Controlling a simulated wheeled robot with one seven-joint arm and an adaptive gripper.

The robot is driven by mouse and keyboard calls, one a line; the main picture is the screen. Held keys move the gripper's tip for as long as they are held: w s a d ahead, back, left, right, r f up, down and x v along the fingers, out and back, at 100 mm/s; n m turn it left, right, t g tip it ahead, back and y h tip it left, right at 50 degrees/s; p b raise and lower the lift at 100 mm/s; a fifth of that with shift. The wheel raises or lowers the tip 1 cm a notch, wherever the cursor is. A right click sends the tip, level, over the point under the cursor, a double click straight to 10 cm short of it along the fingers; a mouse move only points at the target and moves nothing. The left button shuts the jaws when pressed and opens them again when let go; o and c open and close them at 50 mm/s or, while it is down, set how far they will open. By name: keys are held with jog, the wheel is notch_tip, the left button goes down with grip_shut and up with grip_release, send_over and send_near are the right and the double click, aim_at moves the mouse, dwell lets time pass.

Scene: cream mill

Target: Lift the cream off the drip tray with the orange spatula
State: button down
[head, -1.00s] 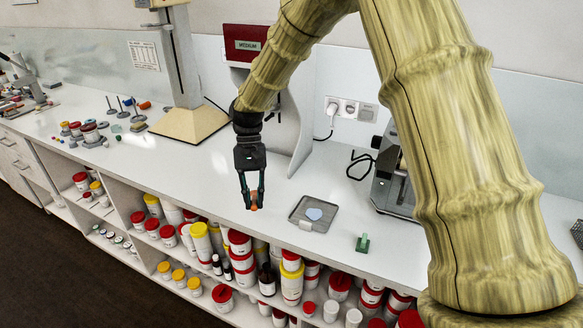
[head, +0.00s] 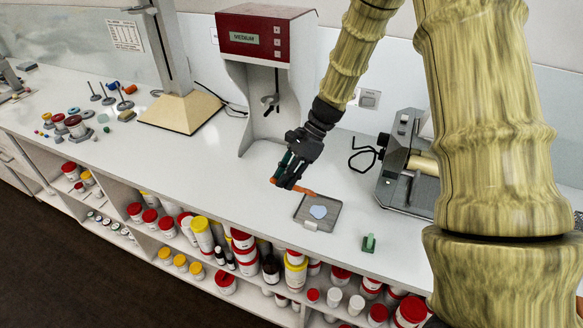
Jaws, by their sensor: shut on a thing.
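My gripper (head: 284,182) is shut on the orange spatula (head: 304,190). The spatula points to the right, and its right end is above or beside the far left edge of the drip tray. I cannot tell whether it touches the tray. The drip tray (head: 331,226) is a grey, nearly square plate lying flat on the white counter, with a small light tab at its front. A pale blue-white patch of cream (head: 318,211) lies flat in its middle.
A small green block (head: 369,243) stands right of the tray near the counter's front edge. A grey machine (head: 407,165) with rollers stands behind right. A red-topped mixer (head: 268,40) marked MEDIUM stands behind the gripper. The counter (head: 225,175) to the left is clear.

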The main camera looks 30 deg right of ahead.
aim_at(296, 185)
jog(key=shift+w+d+f+m+t, duration=0.1)
jog(key=shift+d+m+t, duration=0.1)
jog(key=shift+d+m, duration=0.2)
jog(key=shift+w+d+f+m+t, duration=0.1)
jog(key=shift+d+m+t, duration=0.1)
jog(key=shift+d+m, duration=0.15)
jog(key=shift+s, duration=0.5)
jog(key=shift+w+f+b, duration=0.2)
jog(key=shift+f+b, duration=0.3)
jog(key=shift+f, duration=0.2)
jog(key=shift+s+f+b, duration=0.15)
jog(key=shift+f+b, duration=0.7)
jog(key=shift+b, duration=0.05)
jog(key=shift+f+b, duration=0.65)
jog(key=shift+f, duration=0.1)
jog(key=shift+f, duration=0.65)
dwell(0.9)
jog(key=shift+p, duration=0.3)
